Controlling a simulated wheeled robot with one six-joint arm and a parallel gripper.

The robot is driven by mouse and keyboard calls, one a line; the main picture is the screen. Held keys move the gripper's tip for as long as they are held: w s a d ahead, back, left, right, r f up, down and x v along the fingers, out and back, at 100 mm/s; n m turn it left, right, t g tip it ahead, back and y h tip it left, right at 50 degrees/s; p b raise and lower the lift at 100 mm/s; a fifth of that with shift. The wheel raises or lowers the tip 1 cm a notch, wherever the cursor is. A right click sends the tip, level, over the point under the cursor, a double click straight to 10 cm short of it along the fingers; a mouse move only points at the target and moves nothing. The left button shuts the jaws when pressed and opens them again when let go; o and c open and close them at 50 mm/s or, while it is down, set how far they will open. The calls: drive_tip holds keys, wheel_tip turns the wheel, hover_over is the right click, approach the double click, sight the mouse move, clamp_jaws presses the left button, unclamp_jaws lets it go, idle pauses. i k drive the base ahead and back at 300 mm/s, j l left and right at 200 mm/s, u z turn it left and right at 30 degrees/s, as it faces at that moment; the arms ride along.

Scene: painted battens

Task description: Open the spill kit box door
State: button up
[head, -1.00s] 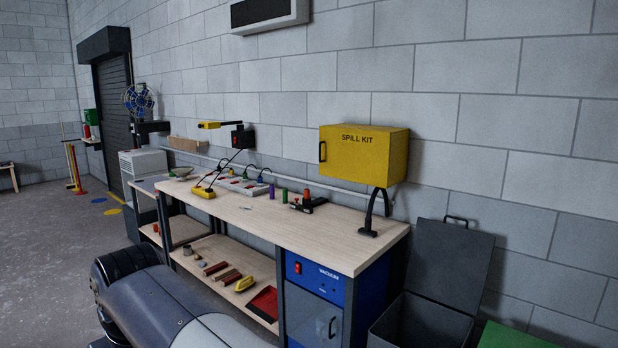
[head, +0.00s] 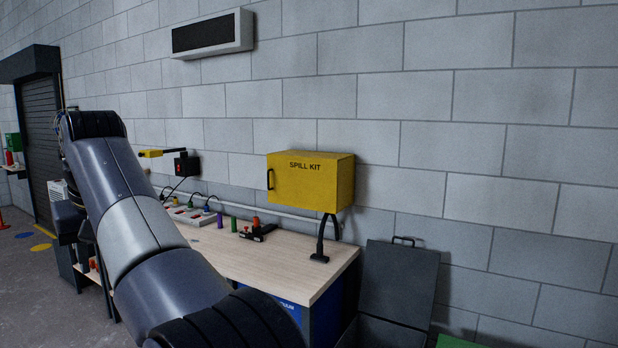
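The yellow spill kit box (head: 330,186) is on the block wall above the right end of the workbench. Its front door (head: 300,185) reads "SPILL KIT" and looks shut. A dark upright handle (head: 270,179) sits at the door's left edge. My arm rises across the left and lower middle of the head view, left of the box and apart from it in the picture. I cannot make out my gripper's fingers; the arm's far end is at the left, partly hidden behind its own links.
The wooden workbench (head: 300,270) runs below the box. A black bent stand (head: 321,240) rises from it just under the box. Clamps (head: 258,230) and power sockets (head: 188,213) lie along the back. An open grey bin (head: 395,285) stands at the right. The wall around the box is clear.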

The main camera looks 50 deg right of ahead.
sight(306, 183)
drive_tip(key=i+l+z, duration=0.1)
drive_tip(key=i+z, duration=0.15)
drive_tip(key=z, duration=0.2)
drive_tip(key=i+z, duration=0.25)
drive_tip(key=z, duration=0.2)
drive_tip(key=i+z, duration=0.25)
drive_tip(key=z, duration=0.15)
drive_tip(key=i+j+z, duration=0.15)
drive_tip(key=z, duration=0.3)
drive_tip(key=i+j+z, duration=0.1)
drive_tip(key=i+j, duration=0.3)
drive_tip(key=i+j+z, duration=0.1)
drive_tip(key=i+j, duration=0.65)
drive_tip(key=j, duration=0.15)
drive_tip(key=i+j+z, duration=0.15)
drive_tip(key=i+j, duration=0.25)
drive_tip(key=i+j+z, duration=0.1)
drive_tip(key=i+j, duration=0.25)
drive_tip(key=j, duration=0.25)
